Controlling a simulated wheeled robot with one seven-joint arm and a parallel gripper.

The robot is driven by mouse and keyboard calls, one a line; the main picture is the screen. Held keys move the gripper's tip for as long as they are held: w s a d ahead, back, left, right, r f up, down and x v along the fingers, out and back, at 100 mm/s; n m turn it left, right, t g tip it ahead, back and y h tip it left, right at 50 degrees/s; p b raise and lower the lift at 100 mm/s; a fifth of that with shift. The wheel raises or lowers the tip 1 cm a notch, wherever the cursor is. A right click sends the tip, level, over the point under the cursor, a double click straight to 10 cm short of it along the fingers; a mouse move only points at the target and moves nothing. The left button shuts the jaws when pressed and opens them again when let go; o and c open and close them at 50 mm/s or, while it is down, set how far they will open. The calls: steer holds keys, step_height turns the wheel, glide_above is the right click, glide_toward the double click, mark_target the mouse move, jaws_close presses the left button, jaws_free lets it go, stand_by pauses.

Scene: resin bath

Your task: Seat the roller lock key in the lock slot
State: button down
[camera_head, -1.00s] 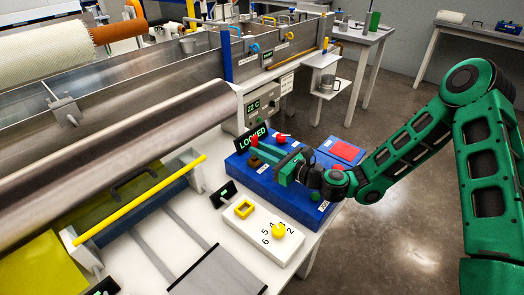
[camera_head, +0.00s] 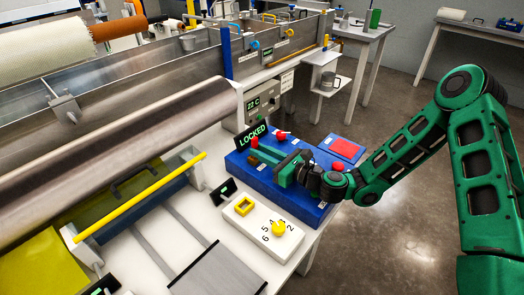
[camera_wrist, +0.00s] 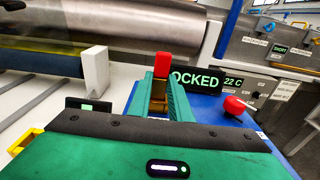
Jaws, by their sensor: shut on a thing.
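The roller lock key has a red top (camera_wrist: 163,66) and a brass-coloured body. In the wrist view it stands between the green fingers of my gripper (camera_wrist: 160,92), which is shut on it. In the head view my gripper (camera_head: 262,152) is low over the blue lock base (camera_head: 310,214), and the red key top (camera_head: 254,142) shows at the fingertips. A dark brown block (camera_head: 254,161) is beside the fingers. The display behind them reads LOCKED (camera_head: 253,135). The slot and the key's lower end are hidden, so I cannot tell how they meet.
A red knob (camera_head: 281,135) is close behind my fingers; it also shows in the wrist view (camera_wrist: 234,105). A white numbered panel (camera_head: 261,238) with a yellow knob (camera_head: 278,228) lies in front. The large metal roller (camera_head: 130,160) is at left. A red pad (camera_head: 342,147) lies right.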

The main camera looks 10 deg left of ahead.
steer(key=shift+f, duration=0.2)
steer(key=c, duration=1.5)
jaws_free()
steer(key=shift+c, duration=0.2)
steer(key=shift+d+f, duration=0.1)
steer(key=v, duration=1)
steer(key=shift+s+d, duration=0.15)
steer(key=shift+d, duration=0.1)
